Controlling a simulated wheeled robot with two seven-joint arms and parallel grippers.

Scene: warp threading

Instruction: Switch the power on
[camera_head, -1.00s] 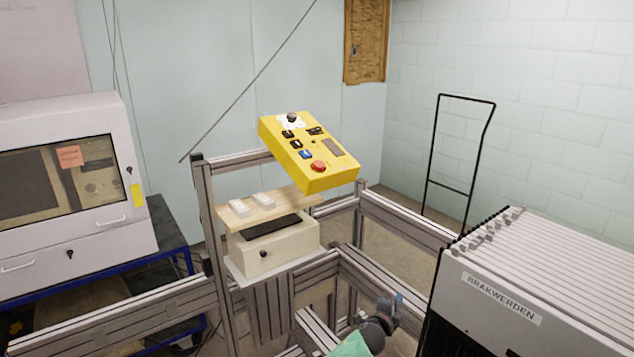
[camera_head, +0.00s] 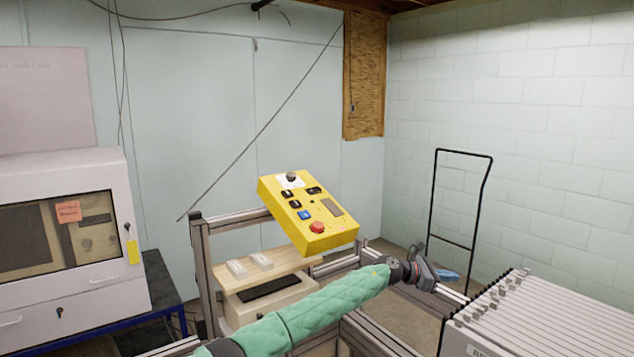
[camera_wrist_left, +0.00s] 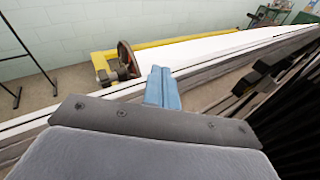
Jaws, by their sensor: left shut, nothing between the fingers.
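The yellow control box (camera_head: 275,191) is mounted tilted on the metal frame in the head view. It carries a black knob (camera_head: 291,176) on a white plate, a red button (camera_head: 317,227), a blue button (camera_head: 304,214) and several black switches. I cannot read its labels. My left gripper (camera_head: 449,275) is to the right of the box and apart from it, with its blue fingers pointing right. In the left wrist view my left gripper (camera_wrist_left: 162,88) is shut with nothing between the fingers. My right gripper is not in view.
My left arm crosses below the box. Small white blocks (camera_head: 261,260) lie on a wooden shelf (camera_head: 283,273). A slatted unit (camera_head: 560,317) stands front right, a black hand-truck frame (camera_head: 433,200) behind. A white machine (camera_head: 62,290) stands left. Above the box is clear.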

